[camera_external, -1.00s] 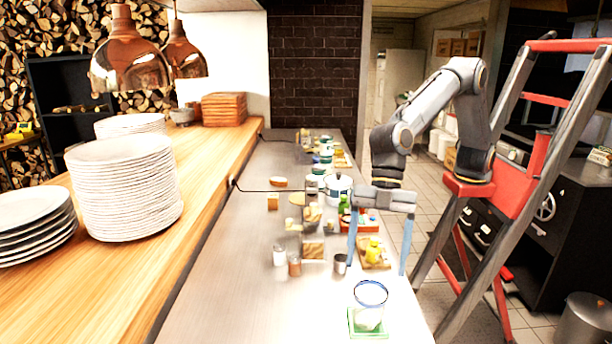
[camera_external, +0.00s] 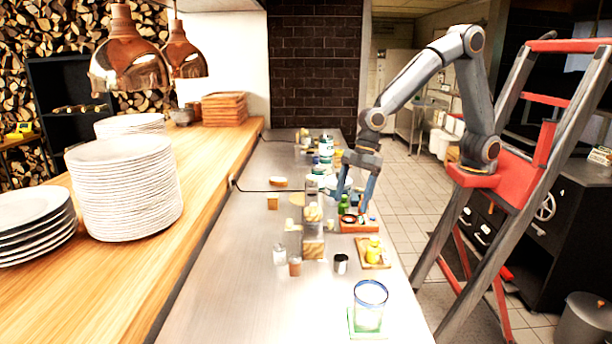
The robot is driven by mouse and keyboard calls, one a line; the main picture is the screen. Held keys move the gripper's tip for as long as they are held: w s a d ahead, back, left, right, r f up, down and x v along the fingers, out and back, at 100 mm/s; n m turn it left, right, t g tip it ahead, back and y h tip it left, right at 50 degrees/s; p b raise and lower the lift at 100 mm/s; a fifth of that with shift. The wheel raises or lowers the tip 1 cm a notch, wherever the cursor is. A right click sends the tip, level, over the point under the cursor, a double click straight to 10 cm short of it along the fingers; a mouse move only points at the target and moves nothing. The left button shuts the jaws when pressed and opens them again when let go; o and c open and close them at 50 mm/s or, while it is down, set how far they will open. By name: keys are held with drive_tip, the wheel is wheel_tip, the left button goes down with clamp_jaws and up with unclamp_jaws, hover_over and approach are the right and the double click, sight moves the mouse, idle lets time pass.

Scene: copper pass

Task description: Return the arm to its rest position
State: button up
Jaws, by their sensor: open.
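My gripper (camera_external: 354,199) is open, with its two blue fingers pointing down over the far middle of the steel counter (camera_external: 225,290). Its fingertips are near a green bottle (camera_external: 344,204) and a reddish-brown tray (camera_external: 362,226). I cannot tell whether they touch anything. My arm (camera_external: 440,65) is raised and bent, reaching left over the counter from a red mount on the right. Nothing shows between the fingers for certain.
A glass with a blue rim (camera_external: 370,308) stands on a green base at the front. A yellow bottle (camera_external: 373,250) stands on a wooden board. Small jars and pots crowd the counter's middle. Plate stacks (camera_external: 125,190) fill the wooden shelf. The counter's front left is clear.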

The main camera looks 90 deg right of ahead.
drive_tip(key=s+d+f+m+h, duration=0.1)
drive_tip(key=s+d+m, duration=0.1)
drive_tip(key=s+d, duration=0.35)
drive_tip(key=s+d+f+m, duration=0.1)
drive_tip(key=s+d+f, duration=0.15)
drive_tip(key=d, duration=0.55)
drive_tip(key=s+d+f+m+g+h+b, duration=0.1)
drive_tip(key=s+d+f+m+b, duration=0.1)
drive_tip(key=s+d, duration=0.3)
drive_tip(key=s+d+f+m+g+b, duration=0.1)
drive_tip(key=s+d+f+m+b, duration=0.1)
drive_tip(key=s+d+f, duration=0.3)
drive_tip(key=s+m, duration=0.1)
drive_tip(key=s, duration=0.2)
drive_tip(key=shift+s+d+f+h+b, duration=0.3)
drive_tip(key=shift+s+d+h+b, duration=0.05)
drive_tip(key=shift+s+h, duration=0.05)
